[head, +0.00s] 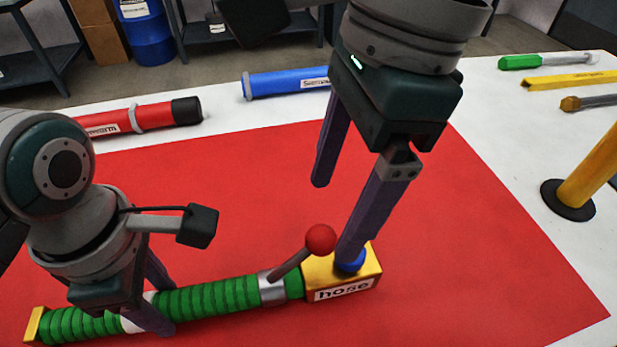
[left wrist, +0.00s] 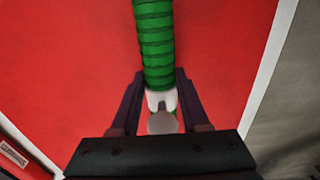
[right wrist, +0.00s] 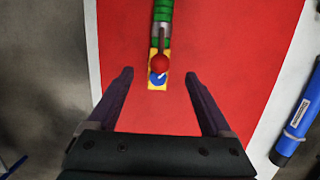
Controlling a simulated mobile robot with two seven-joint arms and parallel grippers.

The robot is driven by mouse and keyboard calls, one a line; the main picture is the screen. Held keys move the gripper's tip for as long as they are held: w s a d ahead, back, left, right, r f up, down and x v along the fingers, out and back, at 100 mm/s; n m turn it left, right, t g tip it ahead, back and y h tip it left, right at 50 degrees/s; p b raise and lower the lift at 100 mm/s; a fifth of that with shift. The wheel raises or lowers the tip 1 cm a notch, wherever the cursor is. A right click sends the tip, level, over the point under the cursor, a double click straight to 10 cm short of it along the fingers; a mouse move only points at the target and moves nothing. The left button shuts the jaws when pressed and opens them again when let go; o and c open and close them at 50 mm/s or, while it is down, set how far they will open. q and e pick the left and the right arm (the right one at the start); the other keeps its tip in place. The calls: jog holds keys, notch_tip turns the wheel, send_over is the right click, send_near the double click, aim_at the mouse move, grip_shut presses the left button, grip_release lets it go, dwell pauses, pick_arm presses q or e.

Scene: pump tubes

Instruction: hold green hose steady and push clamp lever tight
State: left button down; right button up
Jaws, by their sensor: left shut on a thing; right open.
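The green ribbed hose (head: 210,298) lies on the red mat (head: 240,190), and it also shows in the left wrist view (left wrist: 155,45). My left gripper (head: 150,300) is shut on the hose at a white band (left wrist: 161,98). A silver clamp (head: 272,288) sits around the hose's right end, beside a yellow block (head: 325,286) labelled "hose". The clamp lever tilts up to the right and ends in a red ball (head: 320,239). My right gripper (head: 335,215) is open and empty above the block and lever. In the right wrist view the red ball (right wrist: 159,63) lies ahead, between the finger lines.
A red tube (head: 145,117) and a blue tube (head: 287,83) lie along the table's back. A yellow post on a black base (head: 568,200) stands at right. Tools, including a green-handled one (head: 520,62), lie back right. Most of the mat is bare.

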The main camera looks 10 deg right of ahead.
jog(key=shift+s+a, duration=0.1)
jog(key=shift+c, duration=0.7)
jog(key=s+a+m+y, duration=0.1)
jog(key=y, duration=0.1)
jog(key=s+m+g+y, duration=0.1)
jog(key=s, duration=0.1)
jog(key=shift+a+y, duration=0.4)
jog(key=c, duration=0.5)
jog(key=m+y, duration=0.1)
jog(key=s+d+m+y, duration=0.1)
jog(key=m, duration=0.1)
jog(key=shift+s+d+f, duration=0.2)
jog(key=shift+s+d, duration=0.05)
jog(key=shift+c, duration=1.4)
jog(key=d+m, duration=0.1)
jog(key=s+d+m+t, duration=0.1)
jog(key=d, duration=0.1)
jog(key=d+m+y, duration=0.1)
jog(key=d, duration=0.1)
jog(key=shift+s+f+m+t, duration=0.25)
jog(key=shift+s+m+t, duration=0.05)
jog(key=shift+s, duration=0.1)
grip_shut()
jog(key=s+d+m+t, duration=0.1)
jog(key=d+m+t, duration=0.1)
jog(key=d, duration=0.4)
jog(key=shift+s+d+r+m, duration=0.15)
jog(key=shift+s+r+m, duration=0.25)
jog(key=shift+m, duration=0.2)
